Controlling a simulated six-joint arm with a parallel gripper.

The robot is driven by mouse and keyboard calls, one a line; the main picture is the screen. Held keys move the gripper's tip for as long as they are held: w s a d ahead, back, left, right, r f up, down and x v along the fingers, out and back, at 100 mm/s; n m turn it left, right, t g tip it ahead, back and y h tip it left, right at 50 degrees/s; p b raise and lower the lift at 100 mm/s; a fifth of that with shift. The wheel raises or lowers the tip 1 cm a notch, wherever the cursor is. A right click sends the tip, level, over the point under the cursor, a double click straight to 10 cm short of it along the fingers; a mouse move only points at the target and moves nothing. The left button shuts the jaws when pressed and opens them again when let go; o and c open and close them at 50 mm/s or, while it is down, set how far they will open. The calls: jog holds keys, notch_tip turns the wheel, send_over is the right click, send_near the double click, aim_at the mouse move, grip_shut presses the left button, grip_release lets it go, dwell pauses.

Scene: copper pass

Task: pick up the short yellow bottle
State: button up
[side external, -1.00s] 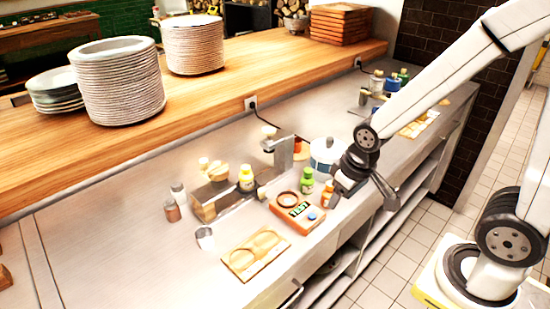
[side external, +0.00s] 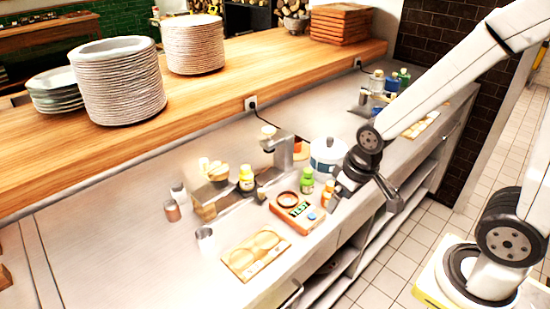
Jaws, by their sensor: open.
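A small yellow bottle (side external: 247,180) with a pale cap stands upright on the steel counter, beside the wooden box and left of the grey device. It looks like the short yellow bottle, though its height is hard to judge. My gripper (side external: 365,197) is open, in the air near the counter's front edge, well to the right of the yellow bottle and apart from it. The space between its fingers looks empty. A green bottle (side external: 306,182) and an orange bottle (side external: 327,194) stand just left of my gripper; the orange one is close to its left finger in the picture.
An orange tester box (side external: 297,212) and a wooden tray with round recesses (side external: 256,256) lie in front of the yellow bottle. A grey upright device (side external: 284,155) and a white-blue pot (side external: 325,156) stand behind. The counter's left part is clear.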

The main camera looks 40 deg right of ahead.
jog(key=shift+w, duration=0.1)
jog(key=n+g, duration=0.2)
jog(key=n, duration=0.5)
send_near(246, 167)
jog(key=f, duration=0.5)
jog(key=shift+s+d+f, duration=0.15)
jog(key=shift+s+d, duration=0.15)
jog(key=shift+s, duration=0.1)
jog(key=shift+w+a+f+n+g, duration=0.1)
jog(key=shift+w+a+n+g, duration=0.1)
jog(key=shift+w, duration=0.25)
jog(key=shift+w+a+f+n+g, duration=0.1)
jog(key=shift+w+f+n, duration=0.1)
jog(key=shift+w, duration=0.2)
jog(key=shift+f, duration=1.25)
jog(key=shift+f, duration=0.1)
jog(key=shift+s+f, duration=0.15)
jog(key=shift+f, duration=2.35)
